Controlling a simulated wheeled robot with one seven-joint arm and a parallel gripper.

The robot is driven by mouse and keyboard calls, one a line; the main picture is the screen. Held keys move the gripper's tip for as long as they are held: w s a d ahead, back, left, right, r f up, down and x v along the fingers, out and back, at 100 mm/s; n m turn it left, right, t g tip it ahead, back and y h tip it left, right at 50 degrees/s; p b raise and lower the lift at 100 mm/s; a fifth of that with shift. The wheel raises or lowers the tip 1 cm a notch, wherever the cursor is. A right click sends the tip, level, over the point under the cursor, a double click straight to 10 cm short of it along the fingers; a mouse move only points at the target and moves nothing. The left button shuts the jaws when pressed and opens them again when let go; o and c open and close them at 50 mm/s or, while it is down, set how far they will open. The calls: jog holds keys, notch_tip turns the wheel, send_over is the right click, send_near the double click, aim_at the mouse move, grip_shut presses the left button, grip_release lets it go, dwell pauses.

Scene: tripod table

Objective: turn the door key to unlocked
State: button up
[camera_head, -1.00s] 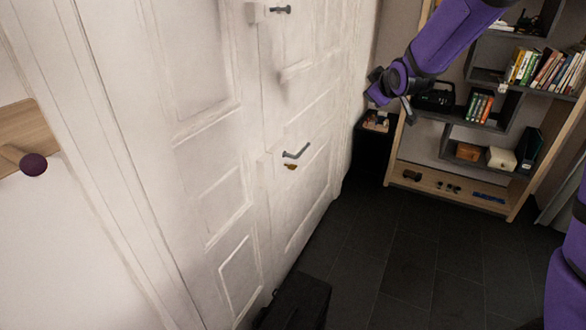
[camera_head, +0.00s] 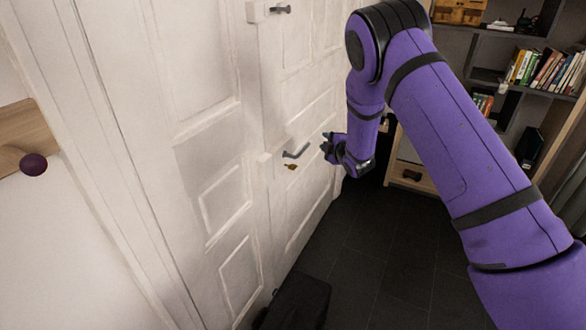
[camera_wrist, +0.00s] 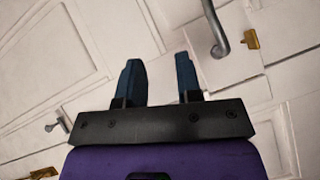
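A small brass key (camera_head: 291,167) sits in the white door (camera_head: 310,115), just below a grey lever handle (camera_head: 297,152) in the head view. My gripper (camera_head: 325,146) is right of the handle and a little above the key, apart from the key. In the wrist view my gripper (camera_wrist: 159,60) has two dark blue fingers spread with an empty gap, facing the door panels. There a brass piece (camera_wrist: 250,39), apparently the key, is at upper right beside a curved grey handle (camera_wrist: 215,30). Which way the key is turned is too small to tell.
Another handle (camera_head: 281,9) is higher on the door. A dark box (camera_head: 297,303) stands on the floor by the door. A shelf with books (camera_head: 545,70) is at the back right. A round dark knob (camera_head: 33,165) is at far left. Dark floor (camera_head: 400,250) is clear.

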aim_at(293, 166)
jog(key=s+a+f+n+y, duration=0.2)
jog(key=f+n+y, duration=0.1)
jog(key=f, duration=0.4)
jog(key=s+a+f+n+y, duration=0.1)
jog(key=a+f+n+y, duration=0.15)
jog(key=f, duration=0.45)
jog(key=shift+n+g+h, duration=0.25)
jog(key=shift+n+g, duration=0.1)
jog(key=shift+g, duration=0.05)
jog(key=x, duration=1.1)
jog(key=shift+s+a, duration=0.15)
jog(key=shift+s, duration=0.05)
grip_shut()
